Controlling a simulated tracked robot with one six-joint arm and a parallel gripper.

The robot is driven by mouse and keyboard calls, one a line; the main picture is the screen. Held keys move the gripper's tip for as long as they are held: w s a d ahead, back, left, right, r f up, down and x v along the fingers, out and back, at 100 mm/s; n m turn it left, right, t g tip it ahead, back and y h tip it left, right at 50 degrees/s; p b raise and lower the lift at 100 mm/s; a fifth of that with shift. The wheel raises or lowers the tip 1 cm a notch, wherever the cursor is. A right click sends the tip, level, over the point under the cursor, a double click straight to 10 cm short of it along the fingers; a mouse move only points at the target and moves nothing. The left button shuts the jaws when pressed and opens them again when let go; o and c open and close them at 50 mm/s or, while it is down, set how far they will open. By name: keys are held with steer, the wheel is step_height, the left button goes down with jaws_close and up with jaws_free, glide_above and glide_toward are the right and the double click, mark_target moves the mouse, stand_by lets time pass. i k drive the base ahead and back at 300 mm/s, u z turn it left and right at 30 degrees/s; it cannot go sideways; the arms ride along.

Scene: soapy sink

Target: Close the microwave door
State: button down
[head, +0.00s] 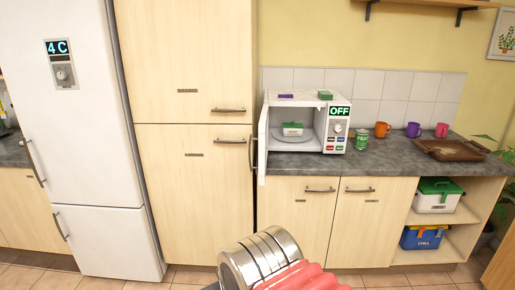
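The white microwave (337,112) stands on the grey counter, and its display reads OFF. Its door (262,140) is open, hinged at the left and swung out towards me, so I see it nearly edge-on beside the tall wooden cabinet. Inside the microwave, a white container with a green lid (292,129) sits on the round plate. A silver ringed and red ribbed part of my arm shows at the bottom centre, well below and in front of the microwave. My gripper's fingers cannot be made out.
A green can (361,140) stands at the microwave's front right corner. Orange (381,130), purple (413,130) and pink (442,130) mugs and a brown tray (452,150) are further right. Small purple and green items lie on the microwave. The tall cabinet (190,190) borders the open door.

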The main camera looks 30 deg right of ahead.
mark_target(263, 124)
steer(key=u, duration=0.05)
steer(key=i, duration=1)
steer(key=z, duration=0.05)
